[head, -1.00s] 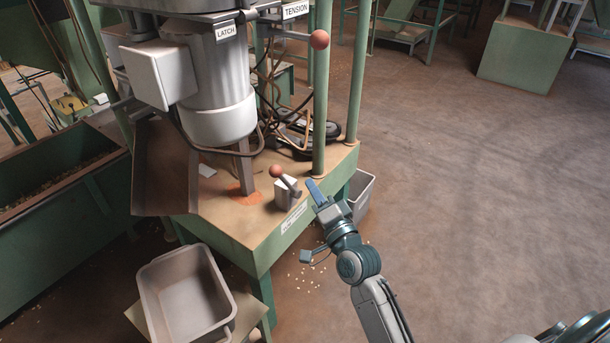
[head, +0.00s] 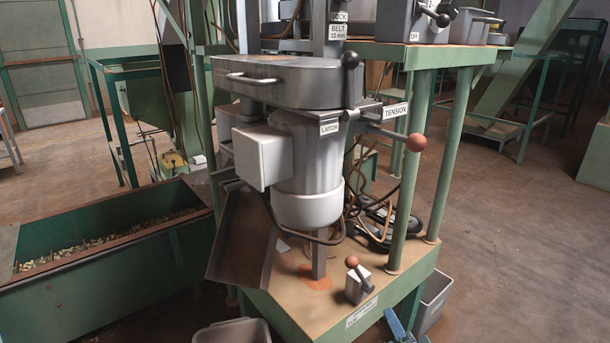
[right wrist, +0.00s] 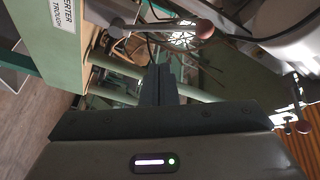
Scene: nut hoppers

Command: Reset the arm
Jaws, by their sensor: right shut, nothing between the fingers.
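My right gripper (head: 397,326) shows at the bottom edge of the head view, just right of the green machine stand's front corner. In the right wrist view its fingers (right wrist: 160,84) are together with nothing between them. A small lever with a red-brown ball (head: 352,262) stands on the stand's lower deck, up and left of the gripper and apart from it. That ball also shows in the right wrist view (right wrist: 204,28), beyond the fingertips. Most of my right arm is cut off by the head view's lower edge. My left gripper does not show.
The green stand (head: 330,322) carries a grey motor (head: 310,165). A tension lever with a red-brown ball (head: 415,142) sticks out to the right. A grey bin (head: 433,300) stands beside the stand, another bin (head: 232,332) at the bottom. Open floor (head: 520,240) lies to the right.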

